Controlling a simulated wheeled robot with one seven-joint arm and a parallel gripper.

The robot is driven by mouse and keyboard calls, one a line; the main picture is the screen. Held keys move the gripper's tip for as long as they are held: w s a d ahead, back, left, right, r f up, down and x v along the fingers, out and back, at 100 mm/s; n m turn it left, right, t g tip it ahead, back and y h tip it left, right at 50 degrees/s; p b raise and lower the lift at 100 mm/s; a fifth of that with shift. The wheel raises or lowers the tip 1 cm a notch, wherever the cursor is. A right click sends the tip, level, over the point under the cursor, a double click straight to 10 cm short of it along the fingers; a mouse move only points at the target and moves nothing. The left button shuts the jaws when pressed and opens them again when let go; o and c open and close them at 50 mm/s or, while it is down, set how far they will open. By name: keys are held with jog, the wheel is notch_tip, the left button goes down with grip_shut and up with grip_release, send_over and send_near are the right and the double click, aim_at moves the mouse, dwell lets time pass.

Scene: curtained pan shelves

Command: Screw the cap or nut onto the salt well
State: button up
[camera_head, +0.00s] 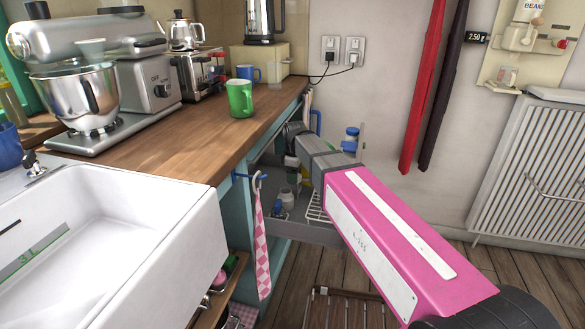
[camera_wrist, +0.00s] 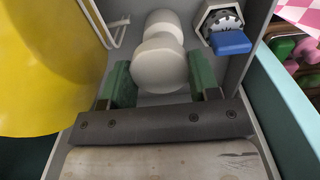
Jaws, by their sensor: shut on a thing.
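In the wrist view, a white rounded piece (camera_wrist: 160,62) with a narrower waist and a second rounded part behind it lies between the green finger pads of my gripper (camera_wrist: 163,80). The gripper is shut on it. I cannot tell whether this piece is the cap, the salt well or both together. To its right, apart from it, stands a pale hexagonal holder (camera_wrist: 217,20) with a dark toothed insert and a blue block (camera_wrist: 231,42) at its near edge. In the head view, my arm reaches down to the pull-out under the counter, and my fingertips are hidden.
A large yellow surface (camera_wrist: 45,70) fills the left of the wrist view, near the left finger. A white wire rack (camera_head: 316,206) and small bottles (camera_head: 284,196) stand in the grey pull-out (camera_head: 310,232). The wooden counter edge (camera_head: 262,122) is close beside my arm.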

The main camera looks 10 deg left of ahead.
jog(key=shift+w, duration=0.1)
dwell(0.3)
jog(key=shift+a+f+h, duration=0.1)
jog(key=shift+h, duration=0.3)
jog(key=shift+f, duration=2.55)
jog(key=shift+f, duration=0.35)
jog(key=shift+r, duration=0.35)
jog(key=shift+f, duration=0.35)
dwell(0.9)
